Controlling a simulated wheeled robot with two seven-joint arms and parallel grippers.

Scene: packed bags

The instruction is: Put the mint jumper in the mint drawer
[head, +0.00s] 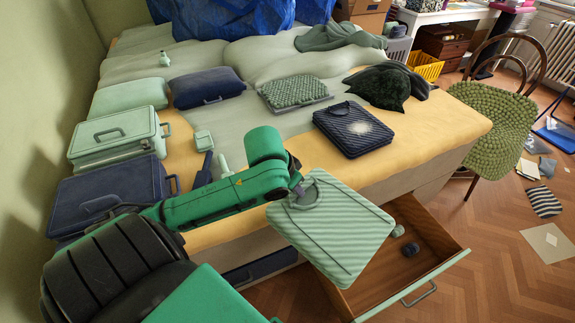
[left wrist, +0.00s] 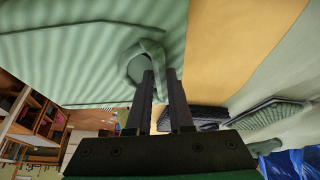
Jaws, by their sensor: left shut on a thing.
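The mint jumper (head: 335,232) is a folded, ribbed, pale green slab with a loop at its collar. My left gripper (head: 298,189) is shut on it at the collar edge. In the left wrist view the fingers (left wrist: 160,88) are at the collar loop, and the ribbed jumper (left wrist: 75,50) spreads to the left. The jumper hangs tilted off the bed's front edge, over the left part of the open drawer (head: 440,268). This drawer has a wooden inside and a mint front with a handle; the jumper hides part of it. My right gripper is not in view.
A navy striped jumper (head: 352,129), a green knitted piece (head: 293,91) and a dark green heap (head: 385,85) lie on the bed. Mint (head: 118,138) and navy (head: 108,192) cases stand left. A chair (head: 490,120) stands right.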

